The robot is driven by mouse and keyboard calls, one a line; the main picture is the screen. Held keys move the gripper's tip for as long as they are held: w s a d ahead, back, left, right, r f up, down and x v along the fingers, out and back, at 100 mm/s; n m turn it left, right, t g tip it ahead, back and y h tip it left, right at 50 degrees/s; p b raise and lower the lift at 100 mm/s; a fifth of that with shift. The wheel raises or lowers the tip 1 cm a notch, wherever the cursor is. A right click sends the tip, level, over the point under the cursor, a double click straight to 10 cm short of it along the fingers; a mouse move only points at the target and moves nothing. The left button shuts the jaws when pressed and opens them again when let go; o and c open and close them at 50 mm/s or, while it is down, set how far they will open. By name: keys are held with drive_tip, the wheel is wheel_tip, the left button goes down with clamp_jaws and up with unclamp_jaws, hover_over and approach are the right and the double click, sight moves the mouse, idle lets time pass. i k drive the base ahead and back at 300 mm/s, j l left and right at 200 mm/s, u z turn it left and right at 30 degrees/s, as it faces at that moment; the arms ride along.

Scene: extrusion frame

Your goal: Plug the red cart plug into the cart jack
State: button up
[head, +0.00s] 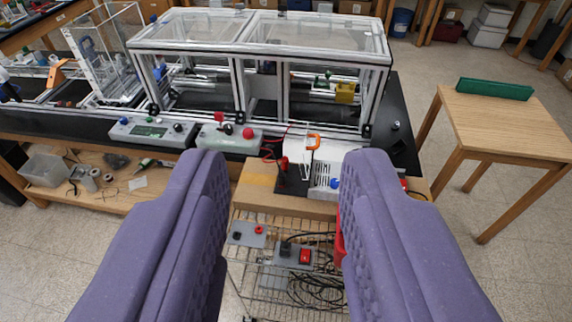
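My gripper (284,160) is open, with its two purple padded fingers spread wide and nothing visible between the tips. Between the fingers in the picture, a small red plug-like piece (283,163) stands on a black holder, with a red wire near it; I cannot tell for sure that it is the cart plug. Below, on the wire cart (262,290), a grey plate (247,234) carries a red round socket (259,230) and a dark one to its left, which look like jacks. The fingers appear apart from all these things.
A grey box with a red switch (305,256) and coiled black cables (315,288) lie on the cart. A red object (339,235) is partly hidden by the right finger. A framed clear enclosure (262,60) stands behind. A wooden table (500,125) stands right, with open floor around it.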

sight(285, 163)
drive_tip(key=i+j, duration=0.15)
drive_tip(key=i, duration=0.3)
drive_tip(key=i+j, duration=0.15)
drive_tip(key=i, duration=0.35)
drive_tip(key=i+j, duration=0.15)
drive_tip(key=i, duration=0.3)
drive_tip(key=u, duration=0.05)
